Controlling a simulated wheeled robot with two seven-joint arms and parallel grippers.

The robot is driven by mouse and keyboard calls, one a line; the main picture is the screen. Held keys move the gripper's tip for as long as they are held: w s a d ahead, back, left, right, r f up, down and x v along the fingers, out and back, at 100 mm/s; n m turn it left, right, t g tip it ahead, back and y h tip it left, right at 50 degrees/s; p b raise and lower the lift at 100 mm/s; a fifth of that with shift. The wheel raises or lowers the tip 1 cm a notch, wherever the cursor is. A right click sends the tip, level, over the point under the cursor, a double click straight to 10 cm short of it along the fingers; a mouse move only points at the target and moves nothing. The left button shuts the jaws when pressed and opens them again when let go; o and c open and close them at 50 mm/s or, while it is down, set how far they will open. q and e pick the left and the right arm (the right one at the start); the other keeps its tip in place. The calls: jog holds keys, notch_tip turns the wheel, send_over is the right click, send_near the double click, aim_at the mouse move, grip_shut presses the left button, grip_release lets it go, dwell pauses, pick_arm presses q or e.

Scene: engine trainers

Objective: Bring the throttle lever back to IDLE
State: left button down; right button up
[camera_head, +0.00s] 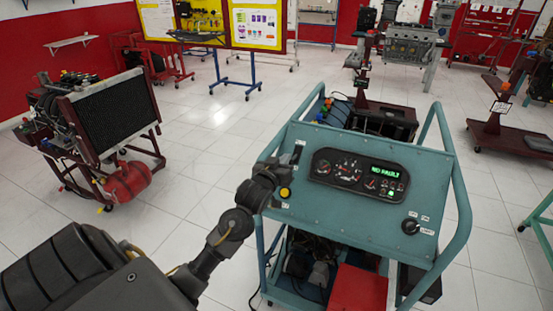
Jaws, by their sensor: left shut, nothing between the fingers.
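The teal control panel (350,222) of the engine trainer faces me, tilted. My left arm comes in from the lower left, and my left gripper (280,168) is at the panel's left edge. It is shut, with nothing held that I can see. My right gripper is out of view.
A black key switch (410,226) sits at the panel's lower right. Teal tube rails (459,200) frame the trainer. A radiator stand (110,115) is at left. White tiled floor (200,130) is clear between them.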

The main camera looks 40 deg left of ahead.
pick_arm(q)
notch_tip(320, 180, up, 5)
jog(key=p, duration=0.5)
jog(key=f+b+v, duration=0.1)
jog(key=b+v, duration=0.3)
jog(key=v, duration=0.6)
jog(key=shift+s, duration=0.3)
jog(key=shift+f, duration=0.15)
